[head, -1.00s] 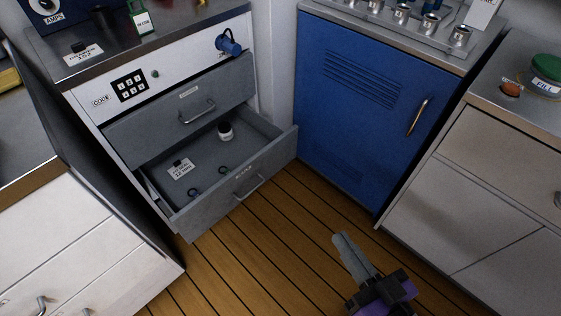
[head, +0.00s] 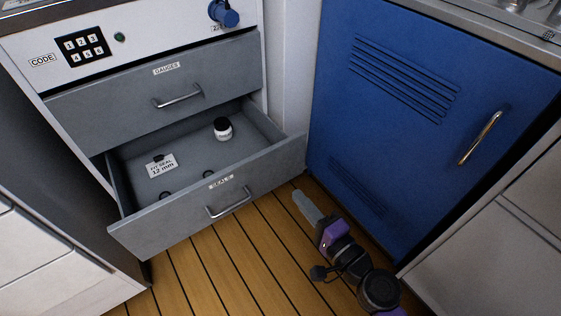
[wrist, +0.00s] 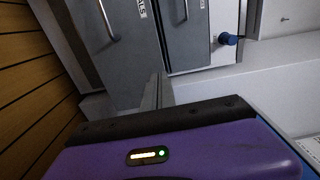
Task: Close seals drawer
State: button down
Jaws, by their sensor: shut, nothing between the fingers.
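The seals drawer (head: 207,203) is the lower grey drawer, labelled SEALS, and it stands pulled open. Inside lie a small white jar (head: 222,129) with a black lid, a card (head: 162,166) reading 12 mm, and small dark rings. Its bar handle (head: 228,203) is on the front. My gripper (head: 300,198) is shut and empty, low over the floor, to the right of the drawer front and apart from the handle. In the wrist view my gripper's fingers (wrist: 157,90) point toward the grey drawer fronts, with the seals handle (wrist: 106,18) at upper left.
The gauges drawer (head: 160,88) above is shut. A blue cabinet door (head: 400,130) with a metal handle stands to the right of my gripper. White cabinets stand at far left and lower right. Bare plank floor (head: 200,280) lies in front of the open drawer.

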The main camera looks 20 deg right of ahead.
send_near(261, 156)
jog(key=x, duration=0.6)
jog(key=shift+w+f, duration=0.1)
jog(key=shift+w, duration=0.35)
jog(key=shift+w, duration=0.1)
